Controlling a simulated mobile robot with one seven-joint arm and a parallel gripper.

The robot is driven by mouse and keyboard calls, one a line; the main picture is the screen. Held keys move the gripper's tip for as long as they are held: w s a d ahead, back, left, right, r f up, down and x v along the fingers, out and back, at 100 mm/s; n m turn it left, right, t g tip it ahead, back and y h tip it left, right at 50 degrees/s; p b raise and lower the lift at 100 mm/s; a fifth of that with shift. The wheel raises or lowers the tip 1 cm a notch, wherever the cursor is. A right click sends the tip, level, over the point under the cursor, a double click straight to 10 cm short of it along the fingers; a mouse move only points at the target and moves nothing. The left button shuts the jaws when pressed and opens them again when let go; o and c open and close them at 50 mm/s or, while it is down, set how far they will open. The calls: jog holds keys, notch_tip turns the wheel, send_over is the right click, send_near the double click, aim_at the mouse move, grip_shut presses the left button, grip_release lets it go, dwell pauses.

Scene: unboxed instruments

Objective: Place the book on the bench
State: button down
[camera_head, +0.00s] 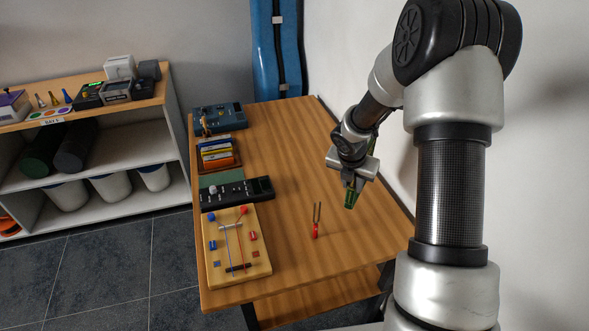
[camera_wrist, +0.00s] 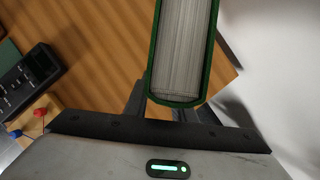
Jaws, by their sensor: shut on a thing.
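My gripper (camera_head: 350,180) is shut on a green book (camera_head: 350,199) and holds it over the right part of the wooden bench (camera_head: 285,150). In the wrist view the book (camera_wrist: 184,50) shows its pale page edges inside a green cover, gripped between the dark fingers (camera_wrist: 160,108). Its far end runs out of the top of that view. The book appears to be above the bench top, but I cannot tell the height of the gap.
A tuning fork (camera_head: 317,222) with a red handle is on the bench. Along its left side are a wooden circuit board (camera_head: 236,262), a black device (camera_head: 238,194), a coloured stack (camera_head: 217,154) and a blue instrument (camera_head: 219,118). The bench middle is clear. A wall borders the right.

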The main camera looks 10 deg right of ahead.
aim_at(348, 204)
notch_tip(348, 204, down, 10)
jog(key=shift+w+r+b, duration=0.1)
jog(key=shift+b, duration=1)
jog(key=c, duration=1.5)
grip_release()
